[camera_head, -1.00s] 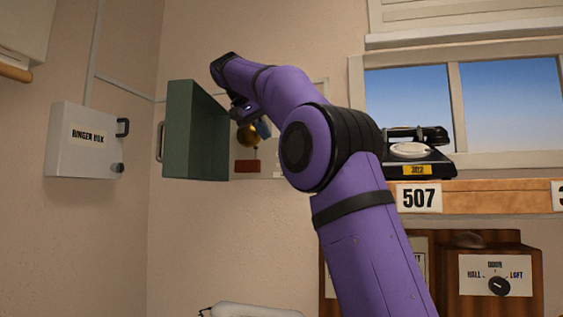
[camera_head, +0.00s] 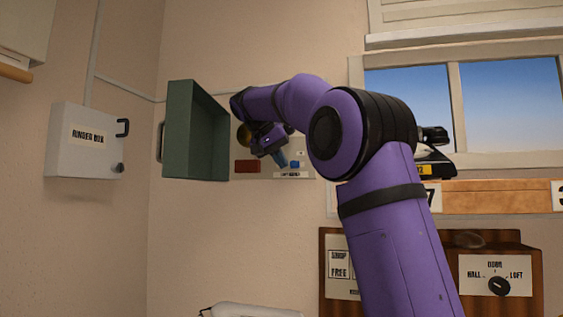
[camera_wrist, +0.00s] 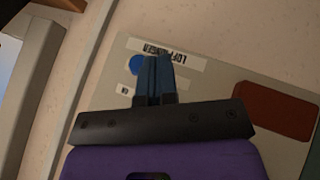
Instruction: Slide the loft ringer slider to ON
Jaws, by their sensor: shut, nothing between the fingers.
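The loft ringer panel, a beige plate (camera_head: 268,174) on the back wall, carries a lettered strip (camera_head: 291,175) along its bottom; this strip reads upside down as LOFT RINGER in the wrist view (camera_wrist: 165,53). A blue slider knob (camera_head: 295,164) sits just above the strip, and shows beside my fingers in the wrist view (camera_wrist: 134,65). A small white label (camera_head: 301,153) is above the knob, at its right. My gripper (camera_head: 280,160) is shut and empty, its blue fingertips just left of the knob; I cannot tell if they touch. Part of the slot is hidden behind the fingers.
A red block (camera_head: 246,166) is left on the panel, with a brass bell (camera_head: 244,136) above it, partly hidden. An open green door (camera_head: 193,130) stands out from the wall at the left. A grey ringer box (camera_head: 85,145) hangs farther left. A shelf (camera_head: 485,197) is at the right.

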